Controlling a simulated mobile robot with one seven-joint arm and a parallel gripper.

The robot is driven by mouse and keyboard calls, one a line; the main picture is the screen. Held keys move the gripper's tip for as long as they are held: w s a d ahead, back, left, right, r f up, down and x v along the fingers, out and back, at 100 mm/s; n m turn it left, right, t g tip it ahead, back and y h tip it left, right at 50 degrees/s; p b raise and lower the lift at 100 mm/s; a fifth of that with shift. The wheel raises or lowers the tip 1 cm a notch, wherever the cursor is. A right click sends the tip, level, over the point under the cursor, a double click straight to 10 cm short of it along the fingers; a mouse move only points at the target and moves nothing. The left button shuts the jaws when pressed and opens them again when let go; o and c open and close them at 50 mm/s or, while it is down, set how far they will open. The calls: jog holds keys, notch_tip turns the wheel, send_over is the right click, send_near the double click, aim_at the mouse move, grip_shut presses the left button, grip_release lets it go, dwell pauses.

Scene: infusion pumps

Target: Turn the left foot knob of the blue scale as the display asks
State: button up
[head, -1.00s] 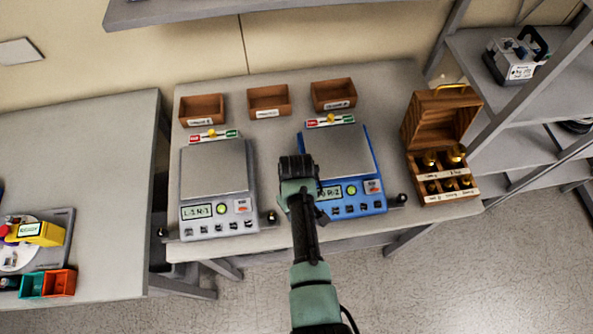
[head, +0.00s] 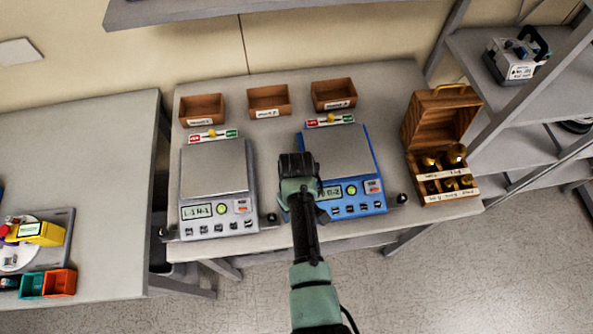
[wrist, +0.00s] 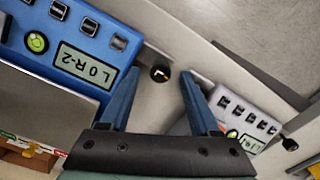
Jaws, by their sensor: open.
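The blue scale (head: 377,165) stands on the table, with a grey pan and a front display (wrist: 75,70) reading "L 0 R-2" in the wrist view. My gripper (wrist: 160,88) is open, with one blue finger on each side of this knob in the picture. I cannot tell whether they touch it. In the head view my gripper (head: 298,168) hides this knob and part of the display.
A grey scale (head: 213,165) stands to the left, its right foot knob (head: 271,218) close to my arm. Wooden bins (head: 268,100) line the back. A wooden weight box (head: 440,140) stands at the right. The blue scale's right knob (head: 403,198) is clear.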

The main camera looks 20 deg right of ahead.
notch_tip(320, 180, up, 12)
jog(key=b, duration=0.1)
dwell(0.4)
dwell(0.4)
jog(key=w+r+t+h+b, duration=0.2)
jog(key=w+r+t, duration=0.5)
jog(key=w+r, duration=0.6)
jog(key=w+a+r+t+b, duration=0.1)
jog(key=a+r+t, duration=0.15)
jog(key=r, duration=0.35)
jog(key=w+a+r+m+t, duration=0.1)
jog(key=r+t, duration=0.2)
jog(key=r, duration=0.3)
jog(key=w+a+r+t+b, duration=0.1)
jog(key=w+r+t, duration=0.1)
jog(key=r, duration=0.4)
jog(key=s+a+r+t, duration=0.2)
jog(key=s+r+t, duration=0.2)
jog(key=r, duration=0.5)
jog(key=s+a+r+t+y+b, duration=0.1)
jog(key=s+a+r+t, duration=0.2)
jog(key=s+r, duration=0.4)
jog(key=s+a+r+m+t+y, duration=0.1)
jog(key=s+a+r+t, duration=0.2)
jog(key=r, duration=0.9)
jog(key=s+t, duration=0.3)
jog(key=shift+s+b, duration=0.15)
jog(key=shift+b, duration=0.15)
